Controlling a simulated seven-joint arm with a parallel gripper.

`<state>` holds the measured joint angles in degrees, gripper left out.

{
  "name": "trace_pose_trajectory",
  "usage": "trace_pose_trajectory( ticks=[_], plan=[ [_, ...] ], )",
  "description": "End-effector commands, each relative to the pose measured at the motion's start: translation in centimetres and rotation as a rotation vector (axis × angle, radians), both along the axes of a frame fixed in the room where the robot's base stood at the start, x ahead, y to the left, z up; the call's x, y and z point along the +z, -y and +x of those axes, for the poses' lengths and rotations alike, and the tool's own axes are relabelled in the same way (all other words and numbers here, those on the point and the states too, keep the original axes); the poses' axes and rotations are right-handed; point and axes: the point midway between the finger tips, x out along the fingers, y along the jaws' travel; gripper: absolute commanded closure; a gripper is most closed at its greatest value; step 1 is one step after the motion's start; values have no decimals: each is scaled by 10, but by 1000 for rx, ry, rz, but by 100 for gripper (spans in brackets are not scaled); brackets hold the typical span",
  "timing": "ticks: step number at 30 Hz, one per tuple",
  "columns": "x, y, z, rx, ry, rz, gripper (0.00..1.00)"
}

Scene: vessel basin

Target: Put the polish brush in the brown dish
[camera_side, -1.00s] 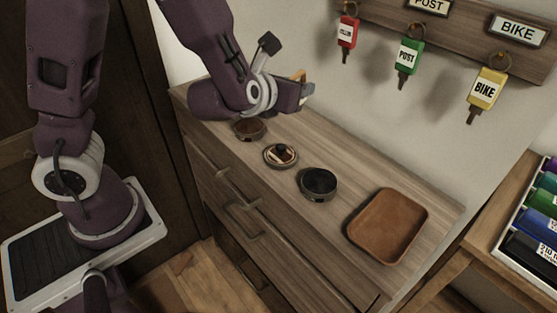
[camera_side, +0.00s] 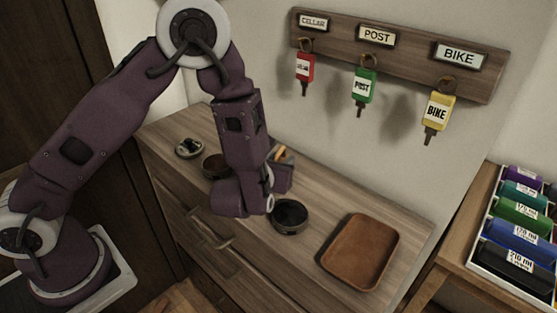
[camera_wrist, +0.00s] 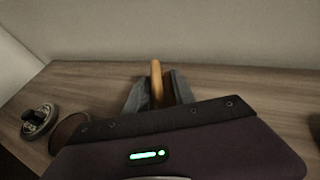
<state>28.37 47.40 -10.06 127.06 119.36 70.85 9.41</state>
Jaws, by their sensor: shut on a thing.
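My gripper (camera_side: 277,165) is shut on a slim thing with an orange-tan wooden handle, which looks like the polish brush (camera_side: 287,153). Its handle (camera_wrist: 157,80) stands up between the two grey fingers (camera_wrist: 158,92) in the wrist view. The brush's lower end is hidden. The gripper is over the dresser top, behind and left of the black tin. The brown dish (camera_side: 338,247) is a shallow square tray with rounded corners on the right of the dresser. It is empty and apart from my gripper.
The black round tin (camera_side: 290,216) is between my gripper and the dish. A brown tin (camera_side: 216,165) and a tin with a dark knob (camera_side: 189,148) are at the left. Key tags hang on the wall rack (camera_side: 395,50). A rack of coloured rolls (camera_side: 520,230) is at the right.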

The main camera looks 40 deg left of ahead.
Motion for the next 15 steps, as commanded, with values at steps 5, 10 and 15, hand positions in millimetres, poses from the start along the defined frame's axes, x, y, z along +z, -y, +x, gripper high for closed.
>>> trace_pose_trajectory(
  ticks=[5,10,15],
  plan=[
    [1,0,0,0,0,-1,100],
    [-2,0,0,0,0,-1,58],
    [-2,0,0,0,0,-1,48]
  ],
)
